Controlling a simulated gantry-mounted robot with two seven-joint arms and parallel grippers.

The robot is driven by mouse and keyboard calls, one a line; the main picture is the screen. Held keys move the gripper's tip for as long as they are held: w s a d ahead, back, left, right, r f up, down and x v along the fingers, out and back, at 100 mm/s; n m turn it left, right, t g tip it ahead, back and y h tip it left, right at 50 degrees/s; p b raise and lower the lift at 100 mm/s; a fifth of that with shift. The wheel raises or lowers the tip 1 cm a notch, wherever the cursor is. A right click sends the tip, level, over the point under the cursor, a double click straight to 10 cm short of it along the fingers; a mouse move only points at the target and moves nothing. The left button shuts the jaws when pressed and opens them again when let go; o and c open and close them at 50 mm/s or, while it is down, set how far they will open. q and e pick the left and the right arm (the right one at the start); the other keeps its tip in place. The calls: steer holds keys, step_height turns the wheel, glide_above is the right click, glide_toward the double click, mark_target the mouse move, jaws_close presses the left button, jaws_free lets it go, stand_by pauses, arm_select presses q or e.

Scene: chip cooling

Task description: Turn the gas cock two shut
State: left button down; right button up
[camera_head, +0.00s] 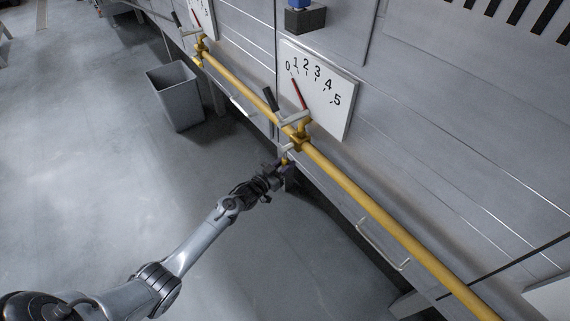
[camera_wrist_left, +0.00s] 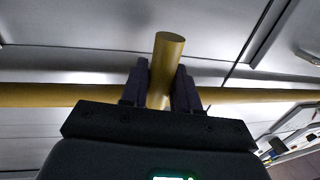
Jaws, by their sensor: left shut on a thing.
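A gas cock (camera_head: 299,137) sits on a long yellow pipe (camera_head: 375,207), in front of a white dial board (camera_head: 330,100) marked 0 to 5. A thin red pointer (camera_head: 299,93) tilts toward the low numbers. A black-ended lever (camera_head: 270,99) stands up left of the cock. My left gripper (camera_head: 284,161) is just below and in front of the cock. In the left wrist view its dark fingers (camera_wrist_left: 160,88) are shut on a short yellow cylinder (camera_wrist_left: 167,60), with one finger on each side. How the cylinder joins the cock is hidden. My right gripper is out of view.
A second dial and cock (camera_head: 200,42) stand farther up the pipe. A grey bin (camera_head: 175,95) stands on the floor at the left. Metal drawers with handles (camera_head: 382,244) lie under the pipe.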

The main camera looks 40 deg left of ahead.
arm_select(q)
steer(key=shift+d+r+p, duration=0.1)
steer(key=shift+d+p, duration=0.05)
steer(key=shift+p, duration=0.4)
steer(key=s+d+r+n+g+h+p, duration=0.2)
steer(key=d+r+n+p, duration=0.5)
steer(key=n+p, duration=0.8)
steer(key=shift+d+r+n+g+h+p, duration=0.15)
steer(key=shift+r+n+g+h+p, duration=0.25)
steer(key=shift+p, duration=1.9)
steer(key=shift+w, duration=0.1)
steer(key=c, duration=1)
jaws_free()
